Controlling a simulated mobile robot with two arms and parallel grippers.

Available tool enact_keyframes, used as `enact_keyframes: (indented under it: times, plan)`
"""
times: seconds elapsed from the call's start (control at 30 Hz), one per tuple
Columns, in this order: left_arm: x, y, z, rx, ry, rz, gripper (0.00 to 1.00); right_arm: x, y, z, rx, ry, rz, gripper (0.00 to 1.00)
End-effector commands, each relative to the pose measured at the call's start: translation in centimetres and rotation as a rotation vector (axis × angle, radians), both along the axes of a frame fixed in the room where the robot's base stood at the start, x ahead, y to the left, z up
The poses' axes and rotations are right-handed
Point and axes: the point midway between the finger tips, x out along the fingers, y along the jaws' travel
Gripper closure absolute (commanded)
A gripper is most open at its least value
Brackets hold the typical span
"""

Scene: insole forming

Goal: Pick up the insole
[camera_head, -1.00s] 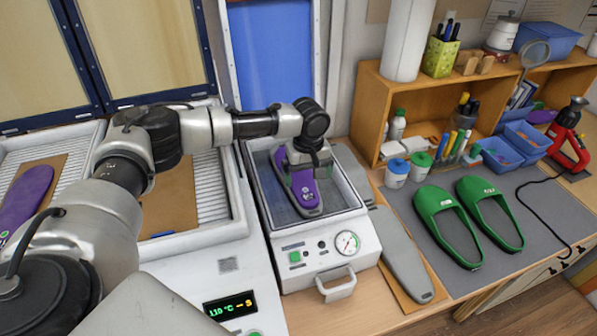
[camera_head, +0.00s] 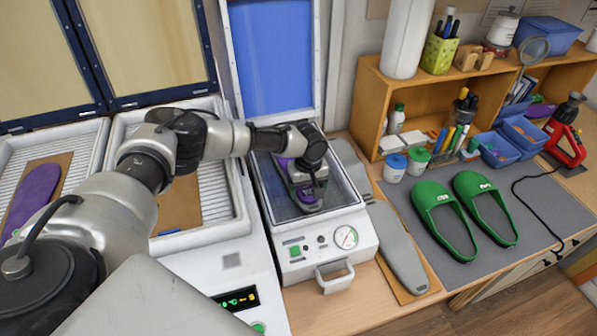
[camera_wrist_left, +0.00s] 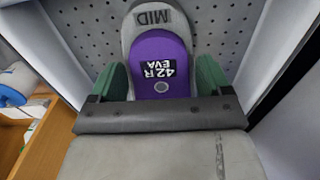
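A purple insole (camera_head: 306,195) lies on a grey form in the open press (camera_head: 345,205). In the left wrist view the insole (camera_wrist_left: 160,60) shows the label "42 R EVA", and the grey form (camera_wrist_left: 151,20) reads "MID". My left gripper (camera_head: 308,180) is down over the insole and hides much of it. Its green finger pads (camera_wrist_left: 162,82) stand on both sides of the insole, very close to its edges. I cannot tell whether they press on it. My right gripper is not in view.
The press's blue lid (camera_head: 272,55) stands raised behind. Another purple insole (camera_head: 35,200) lies on a brown board at the left. A grey form (camera_head: 398,248) lies right of the press. Green clogs (camera_head: 443,215) rest on the grey mat, beside a wooden shelf (camera_head: 375,110).

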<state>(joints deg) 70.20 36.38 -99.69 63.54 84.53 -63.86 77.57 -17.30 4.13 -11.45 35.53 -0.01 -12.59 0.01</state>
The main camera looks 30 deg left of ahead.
Motion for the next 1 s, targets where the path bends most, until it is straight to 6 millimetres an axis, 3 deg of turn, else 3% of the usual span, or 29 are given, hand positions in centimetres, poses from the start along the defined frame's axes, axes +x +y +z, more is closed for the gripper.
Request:
enact_keyframes:
  times: [0.03,0.23,0.67,0.9,1.0]
  plan:
    - [0.0,0.0,0.0,0.0,0.0,0.0,0.29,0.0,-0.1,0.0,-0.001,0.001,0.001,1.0]
    - [0.0,0.0,0.1,0.0,0.0,0.0,0.57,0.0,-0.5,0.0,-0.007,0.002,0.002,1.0]
    - [0.0,0.0,0.7,-0.002,-0.001,0.0,0.58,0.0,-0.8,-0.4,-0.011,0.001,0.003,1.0]
    - [0.1,0.0,3.9,-0.003,-0.006,0.0,0.58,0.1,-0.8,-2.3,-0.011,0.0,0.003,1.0]
    - [-0.1,-2.4,5.0,-0.004,-0.003,-0.008,0.58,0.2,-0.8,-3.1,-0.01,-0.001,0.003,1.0]
